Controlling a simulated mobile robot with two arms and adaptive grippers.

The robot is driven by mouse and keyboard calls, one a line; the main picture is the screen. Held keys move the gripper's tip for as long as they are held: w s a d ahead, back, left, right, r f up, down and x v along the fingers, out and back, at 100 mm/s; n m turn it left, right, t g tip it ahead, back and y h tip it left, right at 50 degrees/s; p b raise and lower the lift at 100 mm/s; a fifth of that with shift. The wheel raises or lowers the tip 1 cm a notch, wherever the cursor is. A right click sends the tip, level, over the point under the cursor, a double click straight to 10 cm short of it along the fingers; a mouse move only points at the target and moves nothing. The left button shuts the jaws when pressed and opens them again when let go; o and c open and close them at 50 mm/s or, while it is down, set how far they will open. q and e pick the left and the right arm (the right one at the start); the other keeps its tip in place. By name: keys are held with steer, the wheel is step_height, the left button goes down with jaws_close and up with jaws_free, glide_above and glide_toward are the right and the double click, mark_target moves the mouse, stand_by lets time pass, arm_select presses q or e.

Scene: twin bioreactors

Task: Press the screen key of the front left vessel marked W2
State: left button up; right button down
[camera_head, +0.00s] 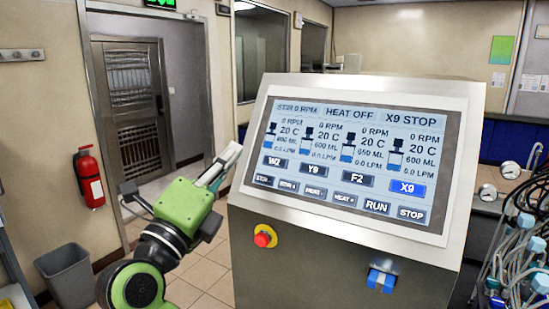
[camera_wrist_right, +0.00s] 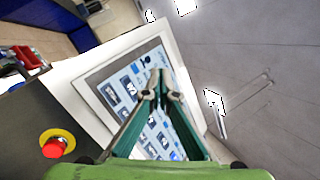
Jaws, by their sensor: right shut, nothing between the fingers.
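The touchscreen (camera_head: 352,155) on the slanted grey console shows four vessel columns, with a row of vessel keys below. The W2 key (camera_head: 275,162) is a dark key at the left end of that row. The X9 key (camera_head: 407,188) is bright blue, and the top line reads X9 STOP. My right gripper (camera_head: 232,157) is beside the console's left edge, apart from the W2 key in this view. In the right wrist view, its shut, empty fingertips (camera_wrist_right: 161,82) point at the screen (camera_wrist_right: 133,85); contact cannot be told. My left gripper is not in view.
A red emergency button (camera_head: 264,239) on yellow sits below the screen, and a blue part (camera_head: 381,280) is on the console front. Tubing and bottles (camera_head: 525,245) crowd the right. A bin (camera_head: 68,275) and an extinguisher (camera_head: 89,178) stand left. Open floor lies beyond the arm.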

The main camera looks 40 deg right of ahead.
mark_target(275, 162)
steer(key=shift+s+d+r+m+y, duration=0.2)
steer(key=shift+s+r+m+y, duration=0.2)
steer(key=shift+s, duration=0.2)
steer(key=shift+s+d+r+m+y, duration=0.2)
steer(key=shift+s+r+m+y, duration=0.1)
steer(key=shift+s+r, duration=0.2)
steer(key=shift+d+f, duration=0.1)
steer(key=w+d+f+b, duration=0.2)
steer(key=d+f, duration=0.2)
steer(key=d, duration=0.2)
steer(key=shift+w+d+f+b, duration=0.15)
steer(key=shift+w+d+b, duration=0.25)
steer(key=shift+d, duration=0.1)
stand_by(0.7)
steer(key=shift+w+d+f, duration=0.15)
steer(key=shift+d+f, duration=0.1)
